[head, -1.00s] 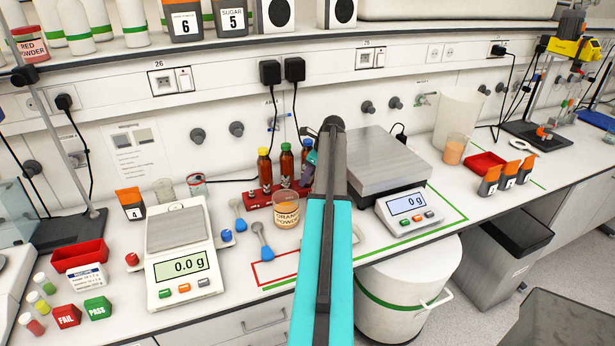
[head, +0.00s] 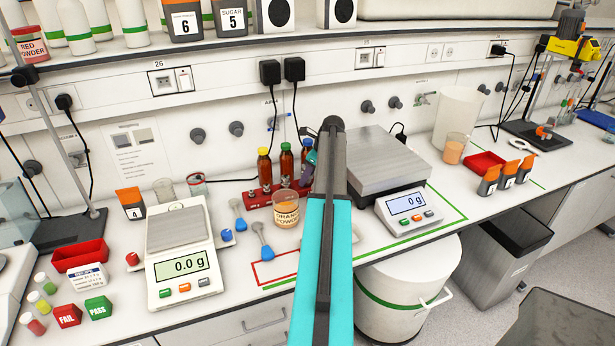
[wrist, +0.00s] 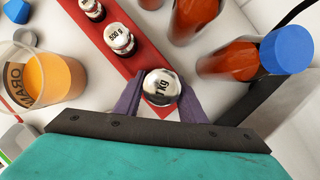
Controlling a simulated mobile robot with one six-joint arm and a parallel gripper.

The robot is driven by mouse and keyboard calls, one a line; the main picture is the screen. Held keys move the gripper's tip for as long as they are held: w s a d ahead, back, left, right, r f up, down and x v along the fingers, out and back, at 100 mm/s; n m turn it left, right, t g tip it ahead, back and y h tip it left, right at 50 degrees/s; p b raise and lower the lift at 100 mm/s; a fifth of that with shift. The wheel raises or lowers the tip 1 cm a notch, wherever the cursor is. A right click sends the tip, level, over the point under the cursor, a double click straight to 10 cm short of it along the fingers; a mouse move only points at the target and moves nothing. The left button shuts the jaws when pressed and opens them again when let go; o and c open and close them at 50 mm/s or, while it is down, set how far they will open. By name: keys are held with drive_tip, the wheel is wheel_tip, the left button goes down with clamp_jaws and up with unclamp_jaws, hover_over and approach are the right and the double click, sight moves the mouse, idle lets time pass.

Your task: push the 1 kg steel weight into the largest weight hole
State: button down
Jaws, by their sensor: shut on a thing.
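The 1 kg steel weight (wrist: 162,86) is a shiny round-topped piece marked "1 kg" in the wrist view. My gripper (wrist: 160,92) is shut on it, with one purple finger on each side. The weight is at the near end of the red weight block (wrist: 88,38). The block's largest hole is not visible, and I cannot tell how deep the weight sits. In the head view the red block (head: 258,201) stands on the bench, and my arm hides its right end and most of my gripper.
A 500 g weight (wrist: 119,38) and a smaller weight (wrist: 93,9) sit along the block. Brown bottles, including a blue-capped bottle (wrist: 250,62), stand close on the right. An orange powder beaker (wrist: 45,75) is at the left. A large scale (head: 385,160) stands right of my arm.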

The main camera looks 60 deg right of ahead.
drive_tip(key=shift+r, duration=0.2)
drive_tip(key=shift+r+p, duration=0.5)
drive_tip(key=shift+r, duration=0.15)
idle(0.5)
drive_tip(key=shift+f, duration=0.95)
idle(2.0)
drive_tip(key=shift+r+p, duration=0.25)
drive_tip(key=shift+p, duration=0.3)
drive_tip(key=shift+r+p, duration=0.3)
drive_tip(key=shift+r, duration=0.25)
drive_tip(key=shift+p, duration=0.35)
idle(0.8)
drive_tip(key=shift+f, duration=0.5)
idle(1.0)
